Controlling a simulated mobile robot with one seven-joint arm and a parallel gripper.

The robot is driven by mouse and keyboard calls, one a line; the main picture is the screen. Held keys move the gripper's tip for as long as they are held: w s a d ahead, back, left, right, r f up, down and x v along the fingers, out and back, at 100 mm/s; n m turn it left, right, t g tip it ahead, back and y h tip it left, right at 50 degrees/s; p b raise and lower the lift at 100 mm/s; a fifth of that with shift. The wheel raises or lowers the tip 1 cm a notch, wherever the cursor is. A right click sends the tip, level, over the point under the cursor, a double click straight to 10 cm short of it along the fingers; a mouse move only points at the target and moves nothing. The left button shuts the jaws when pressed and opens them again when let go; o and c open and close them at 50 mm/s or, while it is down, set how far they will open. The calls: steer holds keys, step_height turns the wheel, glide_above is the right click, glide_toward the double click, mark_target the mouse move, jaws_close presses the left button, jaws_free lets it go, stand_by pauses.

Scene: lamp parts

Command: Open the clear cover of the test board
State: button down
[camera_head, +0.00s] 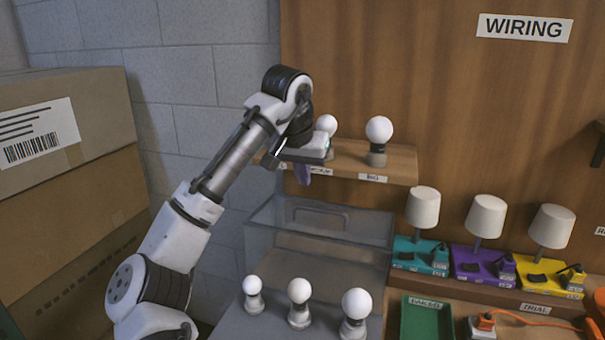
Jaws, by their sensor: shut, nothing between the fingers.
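The clear cover (270,257) is a grey-tinted see-through box in the middle of the view, with a bar handle (321,214) near its upper edge. I cannot tell for sure from this angle whether it sits fully down. No distinct test board can be made out through it. My gripper (302,176) is above the cover's upper left part, apart from the handle, pointing down in front of the shelf. Its fingers are small and partly hidden by the wrist; they are shut and hold nothing.
A shelf (400,172) with round bulbs (379,130) is right behind my gripper. Three bulbs (299,291) stand in front of the cover. Lamps on teal (408,245), purple and yellow bases and a green tray (426,318) are at right. Cardboard boxes (65,190) are at left.

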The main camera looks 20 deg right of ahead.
steer(key=p, duration=0.2)
glide_above(307, 219)
step_height(307, 219, down, 7)
steer(key=shift+f, duration=0.15)
steer(key=shift+f+b, duration=0.15)
steer(key=shift+b, duration=0.25)
